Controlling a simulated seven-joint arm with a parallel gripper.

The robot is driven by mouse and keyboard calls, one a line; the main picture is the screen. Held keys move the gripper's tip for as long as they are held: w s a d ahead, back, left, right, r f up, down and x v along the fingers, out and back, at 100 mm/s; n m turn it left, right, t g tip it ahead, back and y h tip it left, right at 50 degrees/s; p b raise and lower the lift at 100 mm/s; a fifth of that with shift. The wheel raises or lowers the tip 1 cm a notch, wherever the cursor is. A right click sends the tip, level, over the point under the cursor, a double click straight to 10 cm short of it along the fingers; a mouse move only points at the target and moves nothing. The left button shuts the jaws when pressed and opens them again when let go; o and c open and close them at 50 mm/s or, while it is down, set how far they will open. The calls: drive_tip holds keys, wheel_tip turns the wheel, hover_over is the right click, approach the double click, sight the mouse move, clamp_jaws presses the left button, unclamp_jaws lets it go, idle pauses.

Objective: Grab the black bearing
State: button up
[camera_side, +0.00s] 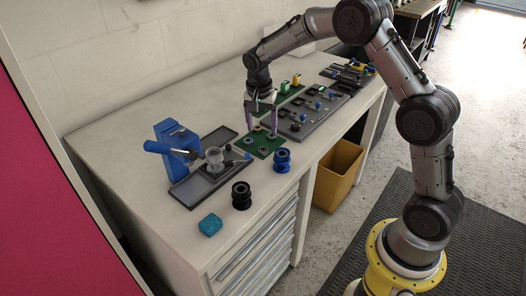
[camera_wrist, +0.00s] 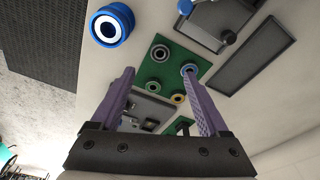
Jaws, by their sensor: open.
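A black ring-shaped bearing (camera_wrist: 160,53) sits on a green board (camera_wrist: 148,72) in the wrist view. A blue-rimmed ring (camera_wrist: 189,70) and a yellowish ring (camera_wrist: 178,98) sit on the same board. In the side view the green board (camera_side: 259,152) lies on the bench, its rings small and partly covered by my fingers. My gripper (camera_side: 261,126) points down over the board, with its purple fingers apart and nothing between them. In the wrist view the black bearing shows just beyond the gap between the fingertips (camera_wrist: 158,76). A black flanged spool (camera_side: 241,196) also stands near the bench front.
A blue spool (camera_side: 282,160) stands close to the board. A blue press (camera_side: 178,143) on a grey tray (camera_side: 196,190) is to the left, with a teal block (camera_side: 210,225) in front. A grey parts tray (camera_side: 318,122) lies to the right. A yellow bin (camera_side: 338,178) is below.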

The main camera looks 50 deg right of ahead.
sight(263, 149)
drive_tip(key=f, duration=0.8)
drive_tip(key=shift+w+d+f, duration=0.15)
drive_tip(key=shift+d+f, duration=0.05)
drive_tip(key=shift+d, duration=0.15)
clamp_jaws()
